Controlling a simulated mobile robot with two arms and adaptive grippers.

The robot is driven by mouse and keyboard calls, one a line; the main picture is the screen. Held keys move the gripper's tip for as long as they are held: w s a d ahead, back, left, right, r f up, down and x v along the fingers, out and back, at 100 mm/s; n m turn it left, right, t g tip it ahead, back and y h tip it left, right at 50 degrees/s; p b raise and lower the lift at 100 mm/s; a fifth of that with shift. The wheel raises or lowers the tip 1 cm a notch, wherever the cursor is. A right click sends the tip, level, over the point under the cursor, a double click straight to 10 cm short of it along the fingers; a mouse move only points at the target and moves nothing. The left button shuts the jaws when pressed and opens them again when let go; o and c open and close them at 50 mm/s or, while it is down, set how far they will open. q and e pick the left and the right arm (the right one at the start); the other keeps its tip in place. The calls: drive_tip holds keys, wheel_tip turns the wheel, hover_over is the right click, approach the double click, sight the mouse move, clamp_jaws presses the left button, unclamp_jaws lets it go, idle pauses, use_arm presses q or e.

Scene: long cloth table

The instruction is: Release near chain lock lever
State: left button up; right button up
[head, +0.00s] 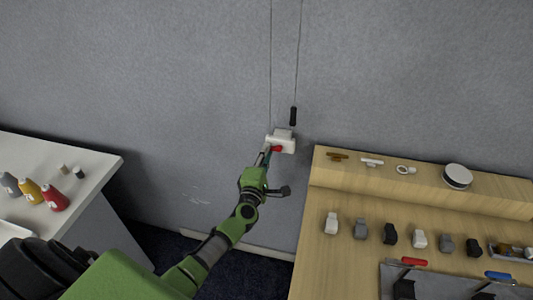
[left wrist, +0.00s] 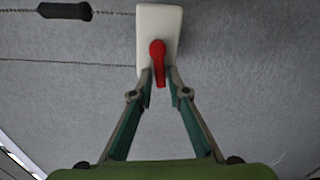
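The chain lock is a white box (head: 284,140) on the grey wall, with a red lever (head: 276,149) on its near side. It also shows in the left wrist view as a white box (left wrist: 158,28) with a red lever (left wrist: 158,62) in front. My left gripper (left wrist: 160,76) reaches up to the lever. Its two fingertips stand on either side of the lever's lower part, with thin gaps seeming to show between them and the lever. In the head view the left gripper (head: 268,152) partly covers the lever. My right gripper is in neither view.
Two thin chains (head: 271,70) hang on the wall, one ending in a black grip (head: 293,116). A wooden table (head: 340,260) with several small items stands at the right. A white table (head: 85,160) with bottles stands at the left.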

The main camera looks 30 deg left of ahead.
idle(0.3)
use_arm(q)
drive_tip(key=v, duration=1.2)
drive_tip(key=s+d+f+m+g+h+b, duration=0.1)
drive_tip(key=s+d+f+m+g+h, duration=0.3)
drive_tip(key=f, duration=0.8)
drive_tip(key=s+d+f+m+g+b, duration=0.15)
drive_tip(key=s+f+m, duration=0.45)
drive_tip(key=f, duration=0.6)
drive_tip(key=s+d+f+m+g+h, duration=0.1)
drive_tip(key=s+d+f+m+g, duration=0.3)
drive_tip(key=f, duration=0.7)
drive_tip(key=s+a+f+m+g, duration=0.1)
drive_tip(key=s+f+m+g, duration=0.1)
drive_tip(key=s+f, duration=0.4)
drive_tip(key=s+f+m+g+b, duration=0.1)
drive_tip(key=s+f+m, duration=0.4)
drive_tip(key=s, duration=1.1)
drive_tip(key=s+a+f+m+g+b, duration=0.1)
drive_tip(key=s+f+m+g, duration=0.3)
drive_tip(key=s+f, duration=0.4)
drive_tip(key=shift+s+a+f, duration=0.1)
drive_tip(key=shift+s+a, duration=0.05)
drive_tip(key=shift+s, duration=0.55)
drive_tip(key=shift+s+a+f, duration=0.1)
drive_tip(key=shift+s+a, duration=0.05)
drive_tip(key=shift+s, duration=0.55)
